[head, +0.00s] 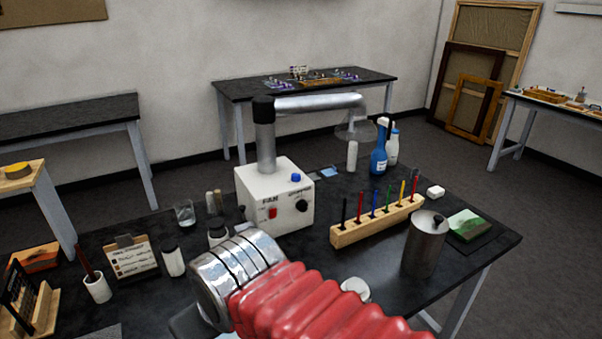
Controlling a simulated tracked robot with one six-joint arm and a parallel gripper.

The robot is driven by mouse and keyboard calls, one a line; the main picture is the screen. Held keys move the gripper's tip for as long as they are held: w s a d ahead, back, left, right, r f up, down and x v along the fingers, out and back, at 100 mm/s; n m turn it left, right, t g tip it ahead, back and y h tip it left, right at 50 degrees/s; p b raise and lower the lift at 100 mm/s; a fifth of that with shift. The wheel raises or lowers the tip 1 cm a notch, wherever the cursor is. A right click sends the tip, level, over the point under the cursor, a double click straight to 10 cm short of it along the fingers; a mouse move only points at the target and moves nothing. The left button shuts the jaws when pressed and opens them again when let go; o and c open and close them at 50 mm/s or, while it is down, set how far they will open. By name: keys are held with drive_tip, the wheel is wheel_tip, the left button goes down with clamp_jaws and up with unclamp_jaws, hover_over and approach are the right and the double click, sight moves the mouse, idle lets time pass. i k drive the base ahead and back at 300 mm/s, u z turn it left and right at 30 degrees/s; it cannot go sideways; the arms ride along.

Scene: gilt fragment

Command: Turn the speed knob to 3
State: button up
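A white fan box (256,185) stands on the dark table, with a metal pipe (266,146) rising from its top. Its front carries the word FAN, a red switch (272,213) and a black round knob (302,206) on the right. Small lettering above the knob is too small to read, and I cannot tell which number the knob points to. A blue knob or button (295,178) sits on top of the box. My arm, with a red sleeve and silver section, reaches in from the bottom, in front of and below the box. My gripper's fingers do not show.
Right of the box stands a wooden rack (378,222) of coloured tools, with a metal canister (425,244) nearer. Blue and white bottles (379,152) stand behind. Left are a glass (184,213), small bottles (172,262) and a clipboard (131,258).

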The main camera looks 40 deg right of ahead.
sight(296, 177)
drive_tip(key=z, duration=0.25)
drive_tip(key=k, duration=0.65)
drive_tip(key=z, duration=0.55)
drive_tip(key=k, duration=0.65)
drive_tip(key=z, duration=0.4)
drive_tip(key=i, duration=1.5)
drive_tip(key=u, duration=0.65)
